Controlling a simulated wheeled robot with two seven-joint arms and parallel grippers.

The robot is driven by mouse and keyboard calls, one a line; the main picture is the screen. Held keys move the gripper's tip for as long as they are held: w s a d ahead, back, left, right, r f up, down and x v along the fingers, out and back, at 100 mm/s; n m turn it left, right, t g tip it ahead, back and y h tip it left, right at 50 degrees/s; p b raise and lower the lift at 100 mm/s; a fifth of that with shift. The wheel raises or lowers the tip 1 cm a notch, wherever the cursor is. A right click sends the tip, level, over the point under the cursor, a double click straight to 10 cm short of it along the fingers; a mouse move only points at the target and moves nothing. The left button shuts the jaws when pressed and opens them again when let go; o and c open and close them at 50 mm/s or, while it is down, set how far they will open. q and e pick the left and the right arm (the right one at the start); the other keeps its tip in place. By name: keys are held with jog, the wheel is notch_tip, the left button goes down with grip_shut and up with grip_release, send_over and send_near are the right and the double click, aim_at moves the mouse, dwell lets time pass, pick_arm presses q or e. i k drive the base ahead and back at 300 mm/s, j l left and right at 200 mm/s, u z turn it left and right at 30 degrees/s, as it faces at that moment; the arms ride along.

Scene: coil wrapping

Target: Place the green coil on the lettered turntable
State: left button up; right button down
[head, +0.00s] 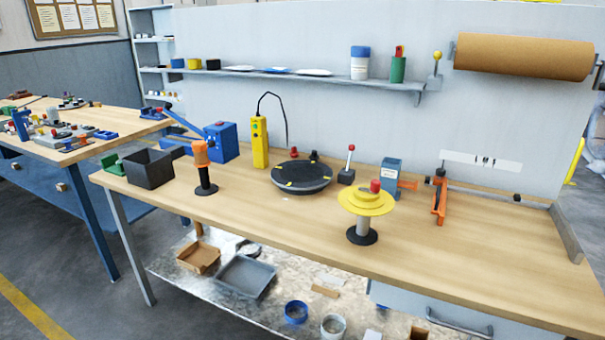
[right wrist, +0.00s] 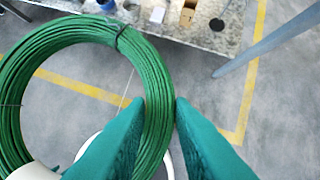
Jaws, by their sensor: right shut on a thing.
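The green coil (right wrist: 72,40) fills the left of the right wrist view, a ring of wound strands with a dark tie at its top. My right gripper (right wrist: 161,108) is shut on the coil's right side, one teal finger on each side of the strands. The coil hangs over the floor, in front of the bench. The turntable (head: 301,178) is a round black disc with yellow marks, lying on the bench in the head view. Any letters are too small to read. Neither the coil nor either gripper shows in the head view.
Around the turntable stand a yellow control box (head: 260,143), a red-knobbed lever (head: 347,168) and an orange-topped post (head: 202,168). A yellow spool stand (head: 366,206) is at its front right. The wooden bench top (head: 280,225) is clear in front. A bench leg (right wrist: 270,42) shows in the right wrist view.

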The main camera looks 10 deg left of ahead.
aim_at(301, 173)
jog(key=i+j, duration=0.15)
jog(key=j, duration=0.25)
jog(key=i+j+z, duration=0.15)
jog(key=j, duration=0.7)
jog(key=i+j+z, duration=0.15)
jog(key=j, duration=0.25)
jog(key=i+j, duration=0.15)
jog(key=j, duration=0.3)
jog(key=z, duration=0.05)
